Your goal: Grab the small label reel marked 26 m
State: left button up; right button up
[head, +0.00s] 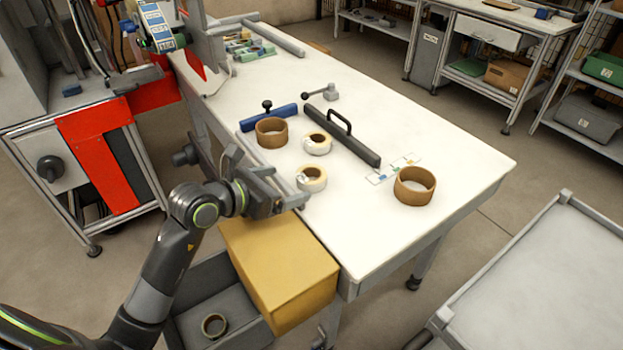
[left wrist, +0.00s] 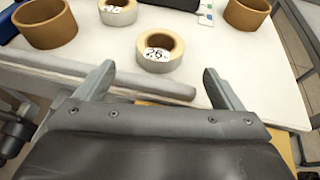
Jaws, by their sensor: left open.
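The small white label reel marked 26 (left wrist: 153,63) lies flat on the white table, just beyond my fingertips in the left wrist view. In the head view this reel (head: 312,185) is beside my left gripper, near the table's left edge. My left gripper (head: 290,190) is open and empty; its two fingers are spread wide in the left wrist view (left wrist: 158,72), with the reel ahead between them. A second white label reel (head: 317,150) lies farther back; its mark is partly cut off in the left wrist view (left wrist: 117,16). My right gripper is not in view.
Brown tape reels stand at the back left (head: 271,139) and right (head: 415,192) of the table (head: 440,140). A black-handled bar (head: 345,138) and a blue bar (head: 284,117) lie behind. A yellow box (head: 280,265) stands below the near edge.

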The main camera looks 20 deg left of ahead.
aim_at(302, 180)
pick_arm(q)
jog(key=x, duration=0.8)
jog(key=shift+b, duration=0.3)
jog(key=shift+s, duration=0.1)
jog(key=c, duration=1.1)
